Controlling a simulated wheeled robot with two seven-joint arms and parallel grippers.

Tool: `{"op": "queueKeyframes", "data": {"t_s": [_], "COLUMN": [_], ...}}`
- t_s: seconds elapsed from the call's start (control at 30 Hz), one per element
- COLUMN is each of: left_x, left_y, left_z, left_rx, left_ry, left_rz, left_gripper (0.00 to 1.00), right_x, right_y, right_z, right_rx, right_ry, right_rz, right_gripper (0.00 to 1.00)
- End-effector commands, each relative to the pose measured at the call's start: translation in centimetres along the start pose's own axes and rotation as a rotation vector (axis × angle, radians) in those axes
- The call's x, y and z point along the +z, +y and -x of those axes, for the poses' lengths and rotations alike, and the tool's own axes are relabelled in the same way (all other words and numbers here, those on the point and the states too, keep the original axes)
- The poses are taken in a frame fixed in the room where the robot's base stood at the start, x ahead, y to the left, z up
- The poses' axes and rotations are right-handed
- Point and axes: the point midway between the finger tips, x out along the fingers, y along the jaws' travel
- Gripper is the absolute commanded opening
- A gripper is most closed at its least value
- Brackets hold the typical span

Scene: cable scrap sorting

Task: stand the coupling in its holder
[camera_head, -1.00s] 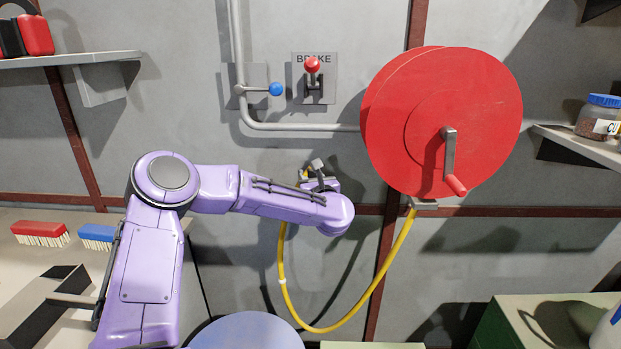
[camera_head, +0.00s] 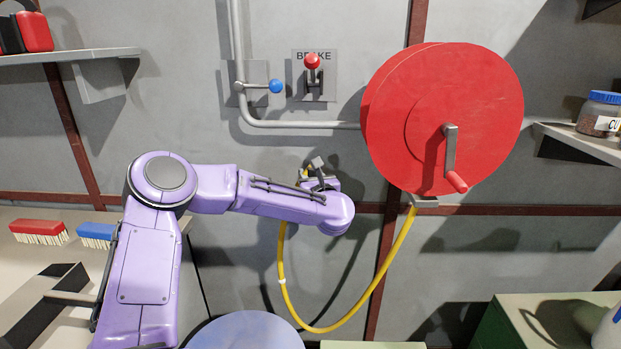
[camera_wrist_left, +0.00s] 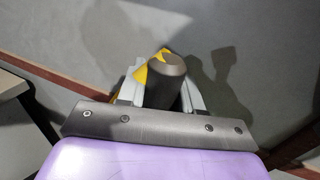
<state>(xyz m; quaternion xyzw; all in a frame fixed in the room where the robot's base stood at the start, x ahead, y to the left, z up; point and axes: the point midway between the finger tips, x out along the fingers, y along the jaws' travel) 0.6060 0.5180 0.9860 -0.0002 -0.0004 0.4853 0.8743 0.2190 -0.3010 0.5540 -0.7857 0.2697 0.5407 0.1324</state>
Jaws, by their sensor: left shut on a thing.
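The coupling (camera_wrist_left: 168,78) is a dark brown-grey cylinder with yellow beside it in the left wrist view. My left gripper (camera_head: 318,176) is shut on it, with a grey finger on either side. In the head view the gripper is partly behind my purple forearm and in front of the grey wall, left of the red reel. A yellow hose (camera_head: 283,270) hangs in a loop from below the reel up to the gripper. I cannot make out the coupling's holder in either view. My right gripper is not in view.
The red reel (camera_head: 455,120) with a crank stands to the right. Above the gripper are a blue-knobbed valve (camera_head: 275,87), a grey pipe (camera_head: 300,126) and the red-knobbed brake lever (camera_head: 312,63). A green box (camera_head: 487,328) is at lower right. Two brushes lie at left.

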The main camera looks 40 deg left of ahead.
Motion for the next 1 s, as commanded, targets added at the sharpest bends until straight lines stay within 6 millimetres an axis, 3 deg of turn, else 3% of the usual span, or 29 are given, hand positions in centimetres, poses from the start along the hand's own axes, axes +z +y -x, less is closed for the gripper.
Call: {"op": "queueKeyframes", "data": {"t_s": [0.23,0.27,0.3,0.33,0.67,0.77,1.0], "left_x": [0.1,0.1,0.1,0.1,-0.1,-0.2,-0.2], "left_y": [0.0,0.0,0.0,0.0,0.0,-0.1,-0.1], "left_z": [0.0,0.0,0.0,0.0,0.5,2.0,7.8], "left_rx": [0.0,0.0,0.0,0.0,-0.001,-0.003,-0.004], "left_ry": [-0.001,-0.001,-0.001,-0.001,0.001,0.0,-0.002], "left_rz": [0.0,0.0,0.0,0.0,0.0,-0.001,0.0], "left_gripper": [0.0,0.44,0.57,0.65,0.65,0.65,0.65], "right_x": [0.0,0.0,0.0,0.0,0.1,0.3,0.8], "right_y": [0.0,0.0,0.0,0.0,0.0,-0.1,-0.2], "right_z": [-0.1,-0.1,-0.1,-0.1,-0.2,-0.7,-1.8], "right_rx": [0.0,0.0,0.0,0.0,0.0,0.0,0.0], "right_ry": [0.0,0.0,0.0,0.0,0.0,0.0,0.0], "right_rz": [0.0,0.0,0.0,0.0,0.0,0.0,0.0], "right_gripper": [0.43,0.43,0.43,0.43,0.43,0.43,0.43]}}
